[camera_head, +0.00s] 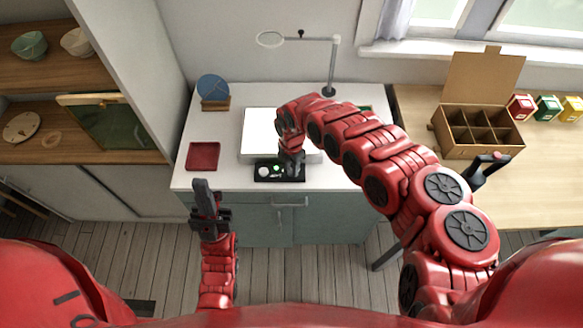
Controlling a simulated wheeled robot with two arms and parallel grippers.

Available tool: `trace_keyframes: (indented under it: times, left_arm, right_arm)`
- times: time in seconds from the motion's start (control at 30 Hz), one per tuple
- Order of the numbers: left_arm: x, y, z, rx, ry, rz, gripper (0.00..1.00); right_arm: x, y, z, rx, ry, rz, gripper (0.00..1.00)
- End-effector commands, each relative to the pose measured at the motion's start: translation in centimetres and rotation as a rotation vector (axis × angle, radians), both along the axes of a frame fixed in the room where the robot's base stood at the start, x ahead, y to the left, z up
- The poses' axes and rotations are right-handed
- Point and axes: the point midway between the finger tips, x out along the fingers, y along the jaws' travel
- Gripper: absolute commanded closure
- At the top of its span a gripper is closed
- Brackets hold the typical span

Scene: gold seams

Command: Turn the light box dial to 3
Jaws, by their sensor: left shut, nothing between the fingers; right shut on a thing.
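The light box (259,128) is a bright white panel on the white worktop, partly covered by my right arm. A black control strip (263,177) lies along its front edge, with a pale round part and a small green light on it. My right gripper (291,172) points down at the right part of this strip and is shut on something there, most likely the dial. The dial and its markings are hidden by the gripper. My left gripper (203,190) is shut and empty, in front of the worktop's front edge and apart from everything.
A dark red tray (203,156) lies left of the light box. A blue disc (213,88) on a wooden stand and a magnifier lamp (331,70) stand behind. A divided cardboard box (478,128) is on the wooden table at right. Shelves are at left.

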Motion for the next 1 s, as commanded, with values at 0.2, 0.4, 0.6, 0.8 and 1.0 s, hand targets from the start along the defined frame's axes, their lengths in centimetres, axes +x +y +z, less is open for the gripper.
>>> trace_keyframes:
  times: [0.2, 0.4, 0.6, 0.8, 1.0]
  left_arm:
    - [0.0, 0.0, -0.8, 0.0, 0.0, 0.0, 1.0]
    - [0.0, 0.0, -1.3, 0.0, 0.0, 0.0, 1.0]
    - [0.0, 0.0, -1.7, 0.0, 0.0, 0.0, 1.0]
    - [0.0, 0.0, -2.1, 0.0, 0.0, 0.0, 1.0]
    - [0.0, 0.0, -2.5, 0.0, 0.0, 0.0, 1.0]
  right_arm:
    - [0.1, -0.1, -0.1, 0.0, -0.003, -0.203, 1.0]
    - [0.2, -0.1, 0.0, 0.001, -0.006, -0.393, 1.0]
    - [0.0, -0.1, 0.0, -0.001, -0.002, -0.582, 1.0]
    - [-0.1, -0.1, 0.0, -0.002, -0.003, -0.772, 1.0]
    - [0.0, 0.0, 0.1, 0.002, -0.006, -0.954, 1.0]
